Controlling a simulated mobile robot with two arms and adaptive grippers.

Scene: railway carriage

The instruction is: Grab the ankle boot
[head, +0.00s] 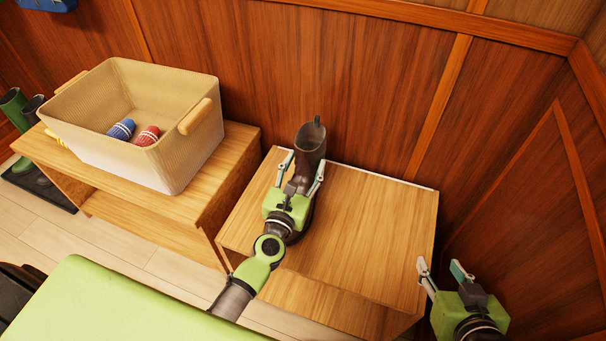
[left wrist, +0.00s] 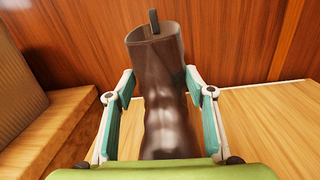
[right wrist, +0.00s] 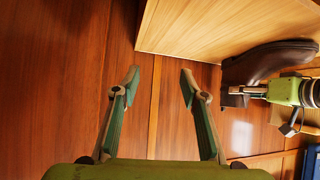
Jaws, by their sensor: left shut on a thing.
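The dark brown ankle boot (head: 311,144) stands upright on the right wooden bench, near the wall, with a pull tab at its top. My left gripper (head: 302,176) has its fingers on both sides of the boot and is shut on it. In the left wrist view the boot shaft (left wrist: 160,85) rises between the two fingers; its lower part is hidden by my gripper. The boot also shows at the right of the right wrist view (right wrist: 262,62). My right gripper (head: 441,274) is open and empty, to the right of the bench and apart from it.
The wooden bench (head: 370,225) has a bare top right of the boot. A beige basket (head: 190,155) with a blue and a red striped rolled item (head: 148,136) stands on the left bench. Green boots (head: 14,105) stand far left. The panelled wall is close behind.

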